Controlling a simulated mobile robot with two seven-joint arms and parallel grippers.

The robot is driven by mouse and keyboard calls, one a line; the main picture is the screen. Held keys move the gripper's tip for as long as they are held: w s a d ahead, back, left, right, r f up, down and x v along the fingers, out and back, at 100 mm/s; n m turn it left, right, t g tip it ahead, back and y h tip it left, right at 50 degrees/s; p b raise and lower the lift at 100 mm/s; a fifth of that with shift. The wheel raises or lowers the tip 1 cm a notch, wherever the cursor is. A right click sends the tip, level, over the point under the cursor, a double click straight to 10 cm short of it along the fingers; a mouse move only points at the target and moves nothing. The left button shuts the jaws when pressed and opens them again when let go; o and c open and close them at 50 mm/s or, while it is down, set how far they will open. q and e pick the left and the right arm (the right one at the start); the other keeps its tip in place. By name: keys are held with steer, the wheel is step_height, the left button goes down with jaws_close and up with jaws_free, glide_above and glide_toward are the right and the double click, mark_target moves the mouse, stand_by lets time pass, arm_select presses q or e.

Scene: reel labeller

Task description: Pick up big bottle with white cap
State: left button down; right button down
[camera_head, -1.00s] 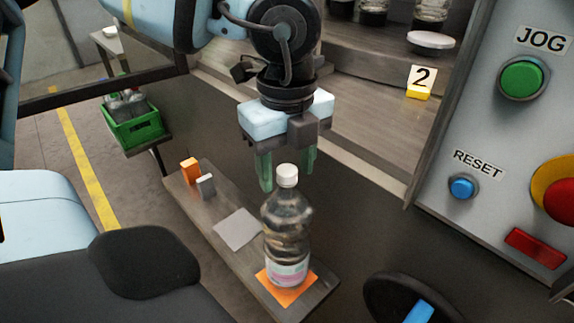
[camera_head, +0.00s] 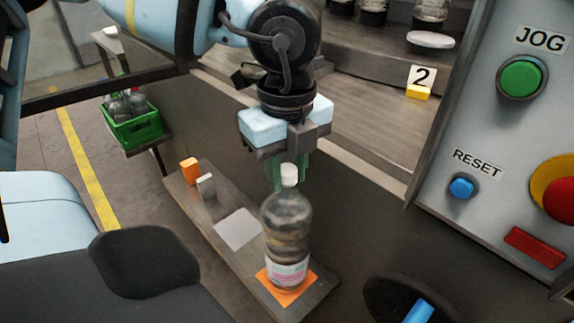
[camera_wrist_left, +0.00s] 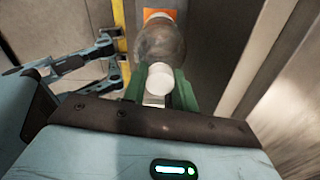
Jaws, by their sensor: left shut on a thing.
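The big bottle (camera_head: 287,232) is clear with a white cap (camera_head: 289,174) and a pale label near its base. It stands upright on an orange square (camera_head: 303,290) at the near end of a narrow grey shelf. My left gripper (camera_head: 289,182) points down over the bottle, its green fingers shut on the bottle at the cap. In the left wrist view the white cap (camera_wrist_left: 160,80) sits between the green fingers, with the bottle body (camera_wrist_left: 161,45) beyond it. My right gripper is not in view.
The shelf (camera_head: 205,225) also holds an orange block (camera_head: 190,170), a grey-white block (camera_head: 206,186) and a light square (camera_head: 238,229). A control panel (camera_head: 500,150) with buttons stands at right. A green crate (camera_head: 137,128) of bottles is at left.

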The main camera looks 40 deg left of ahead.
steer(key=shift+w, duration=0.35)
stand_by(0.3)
arm_select(q)
steer(key=shift+w+r, duration=0.1)
steer(key=shift+r, duration=0.05)
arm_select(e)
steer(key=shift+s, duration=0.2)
arm_select(q)
steer(key=shift+r, duration=0.1)
